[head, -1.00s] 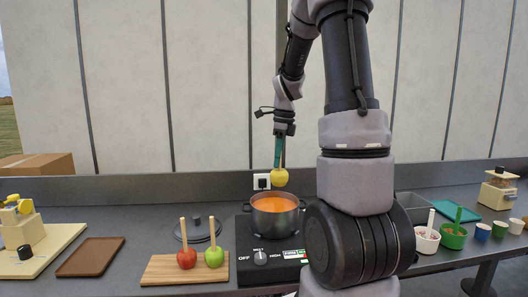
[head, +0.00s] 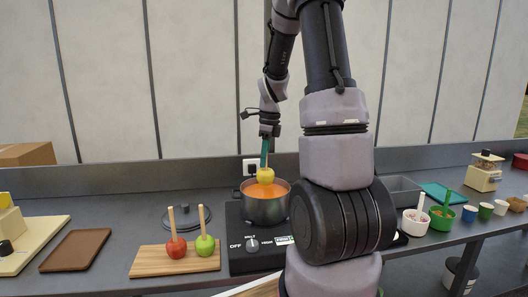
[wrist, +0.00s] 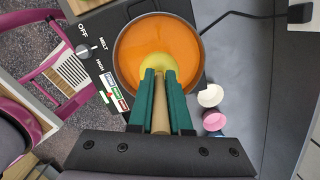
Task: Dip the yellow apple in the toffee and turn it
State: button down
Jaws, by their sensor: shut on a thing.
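The yellow apple (head: 265,175) hangs on its wooden stick below my gripper (head: 265,150). The green jaws are shut on the stick, which shows between them in the wrist view (wrist: 160,105). The pot (head: 264,211) of orange toffee (head: 280,188) stands on the black hob. The apple is over the toffee, inside the rim as seen from above, with its lower edge at or just above the surface; I cannot tell whether it touches. In the wrist view the yellow apple (wrist: 158,63) is partly hidden by the jaws.
A red apple (head: 176,248) and a green apple (head: 204,246) on sticks stand on a wooden board (head: 150,262). A pot lid (head: 185,218) lies behind them. A brown tray (head: 75,250) is at left. Bowls and cups, including a green bowl (head: 441,219), stand at right.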

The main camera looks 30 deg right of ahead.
aim_at(264, 185)
jog(key=shift+f, duration=5)
